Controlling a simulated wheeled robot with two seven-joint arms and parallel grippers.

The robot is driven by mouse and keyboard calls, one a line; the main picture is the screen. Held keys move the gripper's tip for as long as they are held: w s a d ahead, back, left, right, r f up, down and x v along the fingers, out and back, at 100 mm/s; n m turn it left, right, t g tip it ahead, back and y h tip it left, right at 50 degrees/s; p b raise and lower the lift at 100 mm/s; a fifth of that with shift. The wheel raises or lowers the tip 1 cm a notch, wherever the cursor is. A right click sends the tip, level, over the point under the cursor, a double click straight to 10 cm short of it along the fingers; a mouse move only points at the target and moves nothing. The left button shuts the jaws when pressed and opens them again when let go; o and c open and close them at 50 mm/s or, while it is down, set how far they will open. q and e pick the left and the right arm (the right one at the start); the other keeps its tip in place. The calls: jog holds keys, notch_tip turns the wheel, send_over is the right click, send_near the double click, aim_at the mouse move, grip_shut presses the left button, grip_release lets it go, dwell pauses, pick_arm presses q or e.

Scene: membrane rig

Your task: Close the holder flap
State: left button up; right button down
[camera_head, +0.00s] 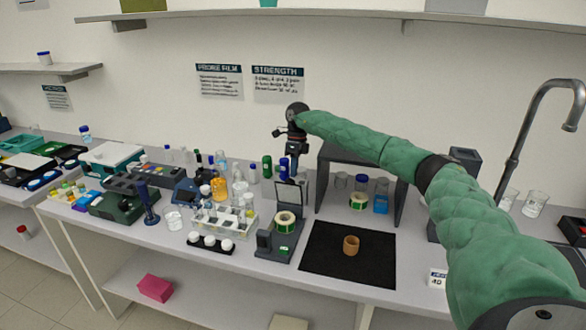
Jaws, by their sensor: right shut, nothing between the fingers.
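The holder (267,252) is a dark grey device on the bench, left of a black mat. A green-and-white ring (285,222) sits on it. Its flap (290,193) appears to stand up, open, at the back of the holder. My right gripper (293,176) is shut and empty, pointing down just behind or above the flap's upper edge. Whether it touches the flap I cannot tell. The fingertips are small and partly lost against dark things behind. My left gripper is not in view.
A black mat (325,270) with a tan ring (351,245) lies right of the holder. A tube rack (236,222) and white-capped jars (210,241) stand close on its left. A grey open-fronted shelf box (332,158) stands behind the mat. Bottles crowd the back.

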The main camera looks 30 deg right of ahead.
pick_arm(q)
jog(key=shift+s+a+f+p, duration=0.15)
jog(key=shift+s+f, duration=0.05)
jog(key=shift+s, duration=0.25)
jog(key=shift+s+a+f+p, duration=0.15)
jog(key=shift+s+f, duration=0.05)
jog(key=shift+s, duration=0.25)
pick_arm(e)
jog(key=shift+s+a+f, duration=0.2)
jog(key=shift+s+a, duration=0.2)
jog(key=shift+a, duration=0.1)
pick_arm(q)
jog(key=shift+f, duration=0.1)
pick_arm(e)
jog(key=shift+s, duration=0.1)
